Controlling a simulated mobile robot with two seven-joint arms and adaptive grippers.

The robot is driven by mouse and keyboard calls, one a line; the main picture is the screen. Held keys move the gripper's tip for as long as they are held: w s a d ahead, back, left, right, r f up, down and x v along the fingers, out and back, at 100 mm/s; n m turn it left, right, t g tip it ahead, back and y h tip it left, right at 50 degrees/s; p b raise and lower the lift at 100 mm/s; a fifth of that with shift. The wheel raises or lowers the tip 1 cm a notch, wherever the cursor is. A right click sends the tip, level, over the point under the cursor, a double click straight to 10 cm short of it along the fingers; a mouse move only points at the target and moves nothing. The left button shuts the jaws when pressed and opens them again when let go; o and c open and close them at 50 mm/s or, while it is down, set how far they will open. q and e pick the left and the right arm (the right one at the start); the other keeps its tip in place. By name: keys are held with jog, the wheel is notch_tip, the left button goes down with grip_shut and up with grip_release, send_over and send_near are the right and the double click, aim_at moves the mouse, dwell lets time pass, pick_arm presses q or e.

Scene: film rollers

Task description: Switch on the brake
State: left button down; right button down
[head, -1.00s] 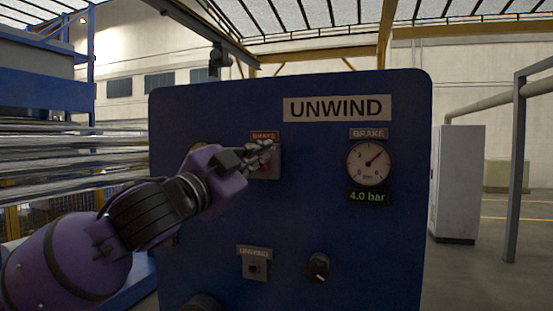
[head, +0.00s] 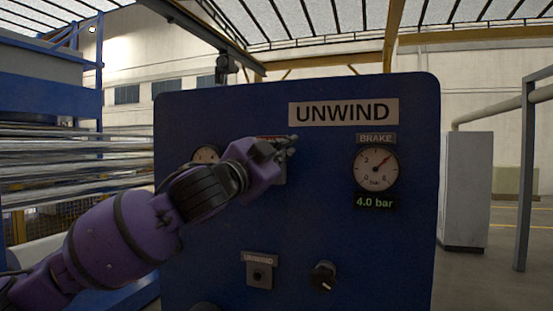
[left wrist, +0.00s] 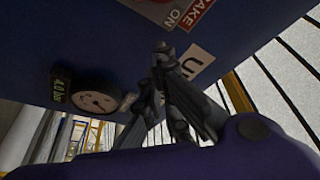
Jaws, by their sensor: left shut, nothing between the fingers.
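The blue UNWIND panel (head: 225,235) stands in front of me. My left gripper (head: 288,147) is shut and empty in front of its upper middle, covering most of the brake switch. Only an edge of the switch's grey plate (head: 283,176) shows below the fingers; the switch position is hidden. In the left wrist view, the gripper (left wrist: 161,52) is beside the red BRAKE label (left wrist: 199,10) and an ON marking (left wrist: 173,15). I cannot tell whether the fingertips touch the panel. The brake gauge (head: 376,169) stands above a green 4.0 bar readout (head: 375,203). My right gripper is out of view.
Lower on the panel are an UNWIND switch (head: 260,275) and a black knob (head: 323,276). Another gauge (head: 206,155) is partly behind my left arm. A white cabinet (head: 466,190) stands to the right. The panel face between gripper and knob is clear.

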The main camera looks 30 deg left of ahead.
pick_arm(q)
jog(key=shift+w+a+f+p, duration=0.2)
jog(key=shift+a+f+p, duration=0.05)
jog(key=shift+a+f, duration=0.4)
jog(key=shift+w+a+f+p, duration=0.15)
jog(key=shift+a+f+p, duration=0.05)
jog(key=shift+a+f, duration=0.45)
jog(key=shift+r, duration=0.1)
